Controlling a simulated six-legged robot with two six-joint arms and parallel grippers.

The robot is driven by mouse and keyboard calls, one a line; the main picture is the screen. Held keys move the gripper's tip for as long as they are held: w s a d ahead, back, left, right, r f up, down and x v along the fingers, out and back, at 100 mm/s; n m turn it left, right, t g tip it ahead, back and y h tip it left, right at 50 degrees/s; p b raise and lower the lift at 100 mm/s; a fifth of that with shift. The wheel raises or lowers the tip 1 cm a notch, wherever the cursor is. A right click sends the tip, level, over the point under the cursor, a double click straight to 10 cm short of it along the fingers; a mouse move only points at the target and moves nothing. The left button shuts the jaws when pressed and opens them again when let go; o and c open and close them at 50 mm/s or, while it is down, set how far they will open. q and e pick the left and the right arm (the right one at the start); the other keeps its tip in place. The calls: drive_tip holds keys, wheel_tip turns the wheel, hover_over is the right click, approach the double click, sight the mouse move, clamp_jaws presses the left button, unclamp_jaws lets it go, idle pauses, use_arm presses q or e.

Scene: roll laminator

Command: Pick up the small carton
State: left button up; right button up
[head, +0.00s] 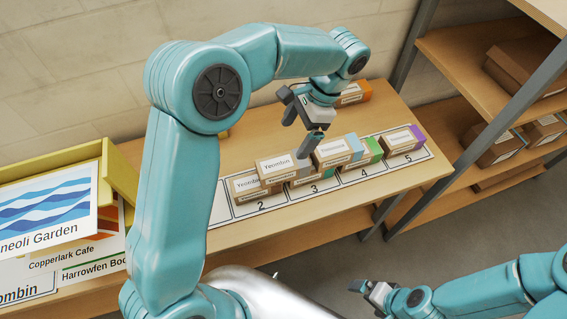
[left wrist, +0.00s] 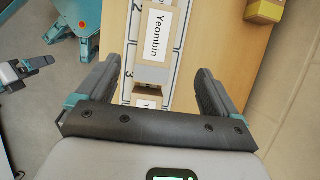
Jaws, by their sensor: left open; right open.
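Several small cartons with white labels and coloured ends stand in a row on a numbered strip. A brown carton labelled Yeombin with a grey end (head: 274,169) is at the left, above or in front of another Yeombin carton (head: 243,186) near number 2. Others have blue (head: 331,154), green (head: 374,146) and purple (head: 403,142) ends. My left gripper (head: 300,128) is open just above the row. In the left wrist view, the grey-ended Yeombin carton (left wrist: 160,37) lies just beyond the open jaws (left wrist: 158,72), between their lines. My right gripper (head: 366,289) is open and empty, low at the right.
An orange-ended carton (head: 352,94) stands at the back. A yellow tray (head: 120,178) and signs are at the left. A shelf rack (head: 470,75) with brown boxes stands at the right.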

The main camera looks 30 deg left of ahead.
sight(283, 162)
use_arm(q)
drive_tip(key=x, duration=0.5)
drive_tip(key=shift+s+f, duration=0.15)
drive_tip(key=shift+s, duration=0.15)
drive_tip(key=x, duration=0.3)
drive_tip(key=p+x, duration=0.1)
drive_tip(key=x, duration=0.1)
drive_tip(key=shift+w+d+f, duration=0.15)
drive_tip(key=shift+d+f, duration=0.1)
drive_tip(key=shift+f, duration=0.05)
drive_tip(key=shift+d, duration=0.1)
drive_tip(key=shift+c, duration=0.3)
drive_tip(key=c, duration=1.3)
drive_tip(key=shift+o, duration=0.2)
drive_tip(key=shift+r, duration=0.15)
